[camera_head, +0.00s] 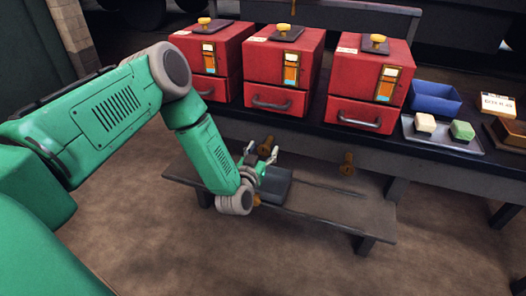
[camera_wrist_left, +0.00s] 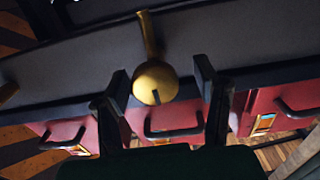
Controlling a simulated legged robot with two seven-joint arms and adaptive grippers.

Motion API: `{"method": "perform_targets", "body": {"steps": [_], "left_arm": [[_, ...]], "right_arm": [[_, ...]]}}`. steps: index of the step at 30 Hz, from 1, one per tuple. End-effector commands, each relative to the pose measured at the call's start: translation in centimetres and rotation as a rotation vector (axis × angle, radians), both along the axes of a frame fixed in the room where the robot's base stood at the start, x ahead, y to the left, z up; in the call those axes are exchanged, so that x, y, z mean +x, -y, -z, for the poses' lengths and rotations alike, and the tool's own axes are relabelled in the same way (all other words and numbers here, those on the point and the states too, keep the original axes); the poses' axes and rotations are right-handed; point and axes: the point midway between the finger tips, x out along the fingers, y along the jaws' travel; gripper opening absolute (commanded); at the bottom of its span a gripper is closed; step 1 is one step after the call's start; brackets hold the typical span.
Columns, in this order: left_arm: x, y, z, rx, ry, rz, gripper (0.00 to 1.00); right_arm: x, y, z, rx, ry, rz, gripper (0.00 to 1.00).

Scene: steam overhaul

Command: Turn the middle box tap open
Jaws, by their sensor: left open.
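Three red boxes stand in a row on the dark bench; the middle box (camera_head: 285,69) has a drawer handle and an orange-framed gauge. Its brass tap (camera_head: 265,146) sticks out below, at the bench's front face. My left gripper (camera_head: 263,151) is open close to this tap. In the left wrist view, the tap's round brass end (camera_wrist_left: 155,85) with a dark slot shows between the two spread fingers (camera_wrist_left: 162,92). I cannot tell whether either finger touches it. My right gripper is out of view.
The right box (camera_head: 367,84) has its own brass tap (camera_head: 347,163). The left box (camera_head: 215,58) is partly behind my arm. A blue bin (camera_head: 435,98) and a tray (camera_head: 440,142) with two blocks stand at the right. A low plank (camera_head: 330,207) runs below.

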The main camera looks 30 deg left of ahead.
Motion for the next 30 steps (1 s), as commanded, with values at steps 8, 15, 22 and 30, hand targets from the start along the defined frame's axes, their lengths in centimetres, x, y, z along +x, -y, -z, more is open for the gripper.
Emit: {"method": "perform_targets", "body": {"steps": [8, 15, 22, 30], "left_arm": [[0.0, 0.08, -0.02, -0.002, 0.0, 0.002, 0.04], [-0.02, 0.11, 0.06, -0.009, 0.001, 0.004, 0.04], [-0.03, 0.02, 0.11, -0.073, 0.014, 0.001, 0.04], [-0.09, -0.1, 0.2, -0.266, 0.06, -0.001, 0.04]], "right_arm": [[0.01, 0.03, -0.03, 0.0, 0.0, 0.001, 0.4], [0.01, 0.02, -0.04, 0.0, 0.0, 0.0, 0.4], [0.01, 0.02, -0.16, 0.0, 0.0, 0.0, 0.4], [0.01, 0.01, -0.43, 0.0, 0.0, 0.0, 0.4]]}}
